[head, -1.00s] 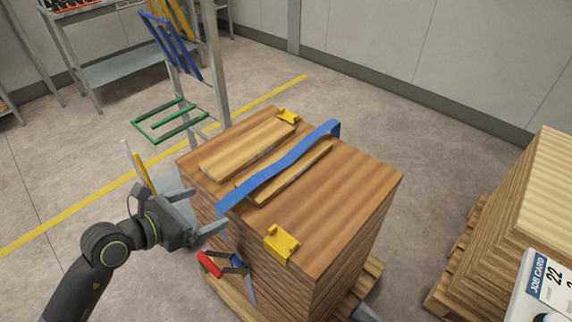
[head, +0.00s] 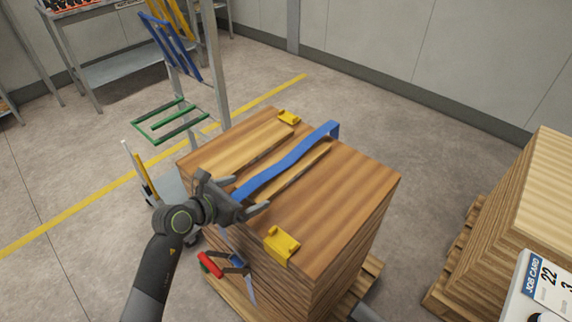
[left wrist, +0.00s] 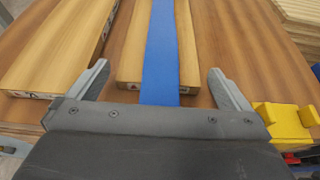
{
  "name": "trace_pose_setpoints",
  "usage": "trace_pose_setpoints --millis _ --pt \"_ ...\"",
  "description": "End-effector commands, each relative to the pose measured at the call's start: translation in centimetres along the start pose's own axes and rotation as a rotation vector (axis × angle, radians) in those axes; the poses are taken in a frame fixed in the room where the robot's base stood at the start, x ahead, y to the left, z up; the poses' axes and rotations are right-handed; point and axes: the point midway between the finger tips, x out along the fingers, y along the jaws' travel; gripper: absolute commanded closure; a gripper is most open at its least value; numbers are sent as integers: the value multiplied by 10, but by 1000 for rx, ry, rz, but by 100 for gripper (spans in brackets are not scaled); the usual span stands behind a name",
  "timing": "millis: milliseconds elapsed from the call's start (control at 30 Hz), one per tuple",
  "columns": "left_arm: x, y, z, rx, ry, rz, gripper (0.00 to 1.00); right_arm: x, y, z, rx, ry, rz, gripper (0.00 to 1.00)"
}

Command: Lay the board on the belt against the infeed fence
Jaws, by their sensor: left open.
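Two wooden boards lie on top of a brown wooden stack (head: 345,190). The left board (head: 245,147) also shows in the left wrist view (left wrist: 60,52). The right board (head: 300,172) lies under a blue strap (head: 295,160); both show in the left wrist view, the board (left wrist: 184,62) with the strap (left wrist: 161,45) over it. My left gripper (head: 250,195) is open and empty above the stack's near left edge. In the left wrist view its fingers (left wrist: 165,85) are spread to either side of the strapped board's near end. My right gripper is out of view, and no belt or fence shows.
Yellow corner pieces (head: 282,245) sit on the stack's edges. A red-handled tool (head: 210,264) hangs at its near side. Another pallet stack (head: 530,220) stands at right, with a job card (head: 543,283) before it.

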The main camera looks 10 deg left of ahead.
Motion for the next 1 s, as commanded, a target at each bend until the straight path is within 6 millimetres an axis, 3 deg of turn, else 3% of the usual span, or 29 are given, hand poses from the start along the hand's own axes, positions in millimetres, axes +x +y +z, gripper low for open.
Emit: trace_pose_setpoints --millis 133,300,600,1000 --pt "21 0 9 -3 -3 -2 0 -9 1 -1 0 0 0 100" --pt "37 0 6 -2 -2 0 0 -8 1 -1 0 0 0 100" --pt "40 0 6 0 -2 1 0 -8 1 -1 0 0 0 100" --pt "40 0 7 0 -5 1 51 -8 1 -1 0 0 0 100"
